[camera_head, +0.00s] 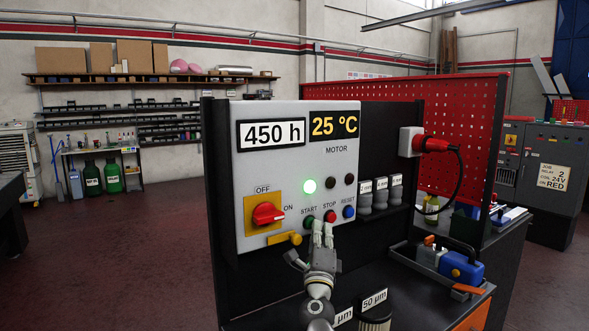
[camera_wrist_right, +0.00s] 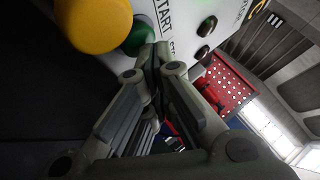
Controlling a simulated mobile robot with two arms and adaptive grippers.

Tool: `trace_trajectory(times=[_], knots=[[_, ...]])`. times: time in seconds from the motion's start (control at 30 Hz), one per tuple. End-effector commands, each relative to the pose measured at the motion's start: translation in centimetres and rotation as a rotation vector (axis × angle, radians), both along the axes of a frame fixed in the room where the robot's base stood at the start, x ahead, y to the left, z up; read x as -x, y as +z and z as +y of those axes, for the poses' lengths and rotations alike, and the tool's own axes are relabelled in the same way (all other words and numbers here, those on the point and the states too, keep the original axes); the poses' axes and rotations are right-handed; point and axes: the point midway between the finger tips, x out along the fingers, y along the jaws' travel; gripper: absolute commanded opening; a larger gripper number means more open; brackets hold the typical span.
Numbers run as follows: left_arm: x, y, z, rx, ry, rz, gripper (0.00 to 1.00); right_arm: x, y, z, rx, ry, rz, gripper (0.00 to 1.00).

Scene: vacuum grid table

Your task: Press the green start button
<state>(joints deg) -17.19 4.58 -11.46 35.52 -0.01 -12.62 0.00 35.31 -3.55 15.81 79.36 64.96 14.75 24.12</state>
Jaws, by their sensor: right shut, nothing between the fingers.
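The green start button (camera_head: 308,222) sits on the front of a light grey control panel (camera_head: 285,170), under the word START. My right gripper (camera_head: 322,228) is shut and empty, its fingertips just right of the green button and below the red stop button (camera_head: 330,216). In the right wrist view the fingertips (camera_wrist_right: 154,58) lie close beside the green button (camera_wrist_right: 140,38). I cannot tell whether they touch it. My left gripper is not in view.
A blue reset button (camera_head: 348,212) is to the right. A red rotary switch (camera_head: 267,213) on a yellow plate is to the left, with a yellow knob (camera_head: 290,240) below it. A blue toolbox-like object (camera_head: 460,267) lies on the bench at right.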

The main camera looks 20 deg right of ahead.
Motion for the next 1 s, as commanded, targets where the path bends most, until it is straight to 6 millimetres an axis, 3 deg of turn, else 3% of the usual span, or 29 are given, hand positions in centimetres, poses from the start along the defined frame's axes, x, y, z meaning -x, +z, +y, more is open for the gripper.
trace_trajectory(times=[0.37,1.0], knots=[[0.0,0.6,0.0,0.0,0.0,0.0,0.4,0.5,0.1,0.0,0.0,0.001,0.002,0.0],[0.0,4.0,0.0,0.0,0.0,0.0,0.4,6.1,0.0,-0.8,-0.001,0.002,0.001,0.0]])
